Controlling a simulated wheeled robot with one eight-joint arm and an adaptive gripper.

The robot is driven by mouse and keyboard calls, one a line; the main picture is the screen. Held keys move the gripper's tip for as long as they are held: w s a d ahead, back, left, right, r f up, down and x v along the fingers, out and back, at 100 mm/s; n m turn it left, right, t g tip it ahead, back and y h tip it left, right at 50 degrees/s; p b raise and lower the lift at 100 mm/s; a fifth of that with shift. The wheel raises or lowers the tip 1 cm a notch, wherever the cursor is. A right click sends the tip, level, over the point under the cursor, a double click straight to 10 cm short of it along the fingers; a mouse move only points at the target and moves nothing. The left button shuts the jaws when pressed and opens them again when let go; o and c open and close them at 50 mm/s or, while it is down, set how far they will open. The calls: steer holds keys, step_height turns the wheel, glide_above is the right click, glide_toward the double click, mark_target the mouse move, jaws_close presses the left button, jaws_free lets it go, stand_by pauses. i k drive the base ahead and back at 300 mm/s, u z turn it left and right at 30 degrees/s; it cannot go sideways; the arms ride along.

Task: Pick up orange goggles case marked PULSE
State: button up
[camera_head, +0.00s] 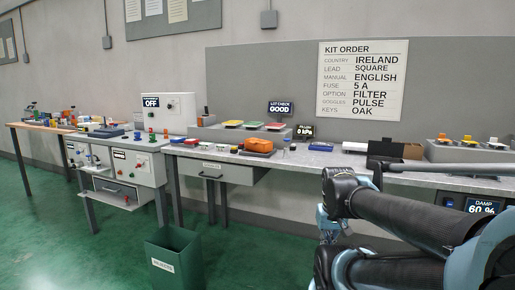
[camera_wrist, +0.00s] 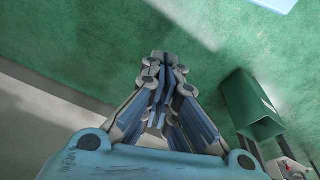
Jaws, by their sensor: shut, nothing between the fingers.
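An orange case (camera_head: 259,145) lies on the grey bench near its middle, on or against a dark flat item. Any marking on it is too small to read. My gripper (camera_wrist: 160,88) shows in the wrist view, its fingers together and empty, over the green floor and well away from the case. The case is not in the wrist view. In the head view my arm reaches in from the lower right, and the fingertips cannot be made out there.
A green bin (camera_head: 174,256) stands on the floor before the bench; it also shows in the wrist view (camera_wrist: 250,108). A kit order board (camera_head: 361,81) hangs behind. Small screens, coloured parts and a black box (camera_head: 384,150) stand on the bench. A drawer (camera_head: 213,175) hangs under it.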

mark_target(259, 147)
steer(key=z, duration=1.85)
steer(key=k, duration=1.1)
steer(key=u, duration=1.85)
steer(key=i, duration=1)
steer(key=z, duration=0.05)
